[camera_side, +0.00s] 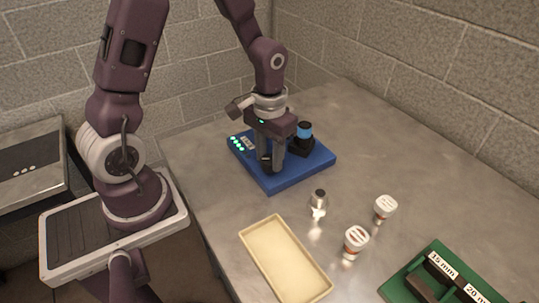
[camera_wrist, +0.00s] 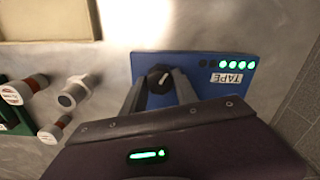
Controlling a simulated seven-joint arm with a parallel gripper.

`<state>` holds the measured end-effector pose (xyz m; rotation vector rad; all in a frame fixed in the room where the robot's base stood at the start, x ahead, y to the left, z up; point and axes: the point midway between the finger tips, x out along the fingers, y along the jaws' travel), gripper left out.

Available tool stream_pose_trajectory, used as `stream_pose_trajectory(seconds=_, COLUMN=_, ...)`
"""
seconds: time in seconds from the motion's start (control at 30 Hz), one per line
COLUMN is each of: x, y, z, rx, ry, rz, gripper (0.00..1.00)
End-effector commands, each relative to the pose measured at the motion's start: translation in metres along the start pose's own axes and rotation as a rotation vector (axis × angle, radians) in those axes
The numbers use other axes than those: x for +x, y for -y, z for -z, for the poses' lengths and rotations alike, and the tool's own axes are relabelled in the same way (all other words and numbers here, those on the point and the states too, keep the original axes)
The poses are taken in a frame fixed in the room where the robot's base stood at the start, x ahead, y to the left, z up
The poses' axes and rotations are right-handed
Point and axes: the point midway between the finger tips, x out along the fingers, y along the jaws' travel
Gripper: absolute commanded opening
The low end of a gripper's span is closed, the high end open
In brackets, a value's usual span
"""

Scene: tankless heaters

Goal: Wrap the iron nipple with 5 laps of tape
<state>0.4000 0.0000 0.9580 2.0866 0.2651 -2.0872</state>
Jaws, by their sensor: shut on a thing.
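The blue tape station (camera_side: 315,160) lies flat on the table, with a TAPE label and a row of small lights, several lit green. It also shows in the wrist view (camera_wrist: 190,62). My gripper (camera_side: 270,168) points down over its near part. Its fingers are shut on a black knob with a white mark (camera_wrist: 159,76). A black upright piece with a blue band (camera_side: 304,131) stands in a black holder at the station's back. I cannot tell whether this is the iron nipple. A small metallic fitting with a dark top (camera_side: 319,202) stands apart on the table.
Two white-capped containers with red markings (camera_side: 385,206) (camera_side: 355,241) stand to the right. A cream tray (camera_side: 251,238) lies in front. A green rack with 15 mm and 20 mm labels (camera_side: 425,259) is at lower right. Block walls bound the table behind.

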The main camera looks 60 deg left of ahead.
Motion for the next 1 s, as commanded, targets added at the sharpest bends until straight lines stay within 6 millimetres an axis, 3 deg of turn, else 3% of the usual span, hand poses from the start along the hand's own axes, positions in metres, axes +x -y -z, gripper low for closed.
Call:
stream_pose_trajectory(seconds=0.4, x=-0.0003, y=-0.0001, z=0.0005, rx=0.203, ry=-0.001, rz=0.0, gripper=0.0)
stream_pose_trajectory(seconds=1.0, x=-0.0004, y=-0.0001, z=0.0005, rx=0.241, ry=-0.002, rz=0.0, gripper=0.0)
